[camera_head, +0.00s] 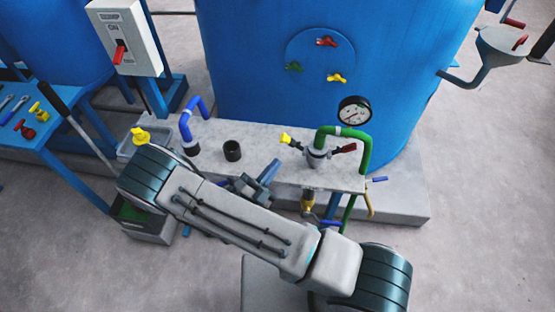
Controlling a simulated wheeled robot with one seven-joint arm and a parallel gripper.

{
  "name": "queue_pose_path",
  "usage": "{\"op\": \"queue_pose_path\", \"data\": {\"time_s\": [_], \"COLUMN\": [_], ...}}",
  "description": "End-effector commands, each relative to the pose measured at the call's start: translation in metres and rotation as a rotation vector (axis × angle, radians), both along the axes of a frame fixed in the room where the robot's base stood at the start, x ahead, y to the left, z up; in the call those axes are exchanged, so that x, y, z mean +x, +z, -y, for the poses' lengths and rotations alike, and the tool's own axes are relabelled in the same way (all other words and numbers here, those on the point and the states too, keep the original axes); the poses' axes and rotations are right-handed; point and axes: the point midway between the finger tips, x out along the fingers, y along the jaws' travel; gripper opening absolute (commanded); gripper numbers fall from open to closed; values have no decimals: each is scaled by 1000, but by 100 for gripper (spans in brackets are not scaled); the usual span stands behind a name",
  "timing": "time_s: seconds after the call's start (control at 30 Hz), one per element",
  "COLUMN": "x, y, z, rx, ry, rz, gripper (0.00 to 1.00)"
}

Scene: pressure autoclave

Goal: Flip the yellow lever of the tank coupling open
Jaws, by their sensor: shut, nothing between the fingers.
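The tank coupling (316,157) is a grey metal fitting on the concrete ledge, joined to a green pipe (364,150). Its yellow lever (286,138) sticks out to the left and slightly up. A red lever (347,149) sticks out on its right side. My gripper (267,172) is left of and nearer than the coupling, apart from the yellow lever. It is shut and empty, and my arm hides part of it.
A black cup-like fitting (232,150) and a blue bent pipe (191,127) stand left on the ledge (275,137). The blue tank (250,60) with a gauge (354,110) rises behind. A brass valve (308,201) hangs at the ledge's front. Floor at right is clear.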

Motion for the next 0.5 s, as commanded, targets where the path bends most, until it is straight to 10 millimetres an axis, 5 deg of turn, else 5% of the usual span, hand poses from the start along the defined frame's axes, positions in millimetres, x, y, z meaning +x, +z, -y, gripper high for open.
{"op": "queue_pose_path", "data": {"time_s": [0.5], "x": [-17], "y": [-15], "z": [-17], "rx": [-1], "ry": [-4], "rz": [2], "gripper": [0]}}
